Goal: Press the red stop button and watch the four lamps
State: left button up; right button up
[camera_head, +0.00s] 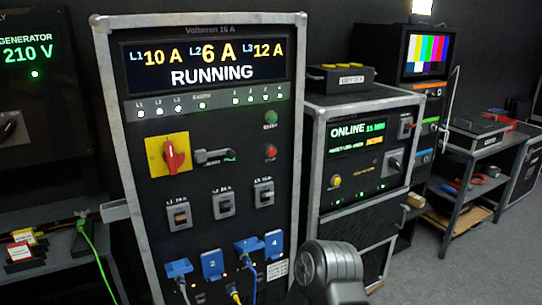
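The red stop button (271,152) is on the right side of the tall rack panel, below a green button (270,117). Under the display is a row of small lamps; a group at its right end (257,99) looks lit, with tiny labels above. More lamps, also lit, sit in the left part of the row (177,110). The display (205,62) reads RUNNING with 10 A, 6 A and 12 A. Neither gripper shows; a grey rounded link of my arm is at the bottom centre, right of the panel's lower part, and touches no button.
A red rotary switch (173,155) on a yellow plate is left of the buttons. Blue connectors (212,264) with cables sit low on the panel. A second rack (365,155) reading ONLINE stands right, then a bench (480,145). Grey floor (500,240) is open at lower right.

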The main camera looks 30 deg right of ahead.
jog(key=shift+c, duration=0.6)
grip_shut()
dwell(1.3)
